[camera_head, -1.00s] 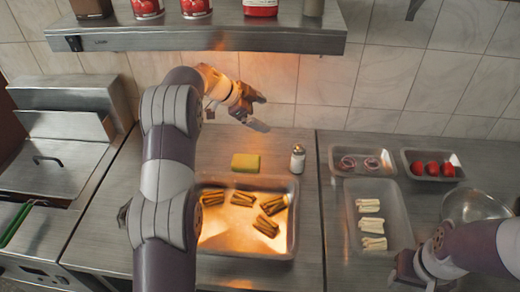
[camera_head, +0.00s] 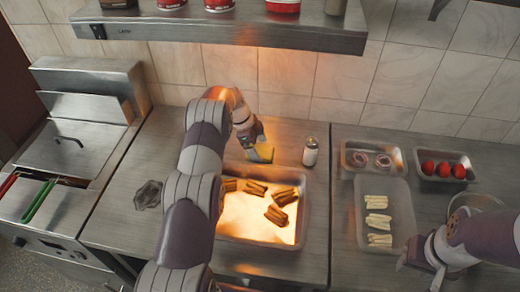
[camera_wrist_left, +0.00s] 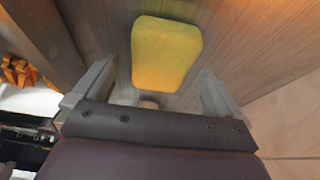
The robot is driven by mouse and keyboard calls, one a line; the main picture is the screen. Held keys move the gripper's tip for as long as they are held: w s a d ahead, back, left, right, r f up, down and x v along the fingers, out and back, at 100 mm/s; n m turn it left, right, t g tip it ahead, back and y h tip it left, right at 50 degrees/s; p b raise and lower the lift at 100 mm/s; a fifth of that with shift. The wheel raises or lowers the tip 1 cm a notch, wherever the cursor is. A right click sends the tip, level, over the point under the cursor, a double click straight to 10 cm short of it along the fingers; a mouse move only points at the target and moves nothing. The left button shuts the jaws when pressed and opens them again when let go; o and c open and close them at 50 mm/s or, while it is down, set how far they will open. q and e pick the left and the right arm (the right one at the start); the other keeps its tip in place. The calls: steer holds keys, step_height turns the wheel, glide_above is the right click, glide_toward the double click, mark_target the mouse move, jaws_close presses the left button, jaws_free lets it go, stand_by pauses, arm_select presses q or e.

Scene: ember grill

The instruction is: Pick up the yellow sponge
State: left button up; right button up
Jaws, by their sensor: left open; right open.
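The yellow sponge (camera_head: 262,152) lies on the steel counter behind the lit tray, partly hidden by my left gripper (camera_head: 257,150) in the head view. In the left wrist view the whole sponge (camera_wrist_left: 166,52) shows just beyond and between the two fingers of my left gripper (camera_wrist_left: 152,88). Those fingers are apart, and the sponge is not gripped. My right gripper (camera_head: 420,266) is at the lower right, near the tray of pale strips; its fingers are small in the head view.
A tray (camera_head: 297,238) of browned pieces glows in front of the sponge. A shaker (camera_head: 310,152) stands just right of the sponge. A shelf (camera_head: 230,31) with cans hangs above. Trays of onion rings (camera_head: 347,167) and tomatoes (camera_head: 420,172) are at right.

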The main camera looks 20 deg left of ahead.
arm_select(q)
steer(key=shift+f, duration=0.35)
stand_by(0.4)
steer(key=c, duration=1.1)
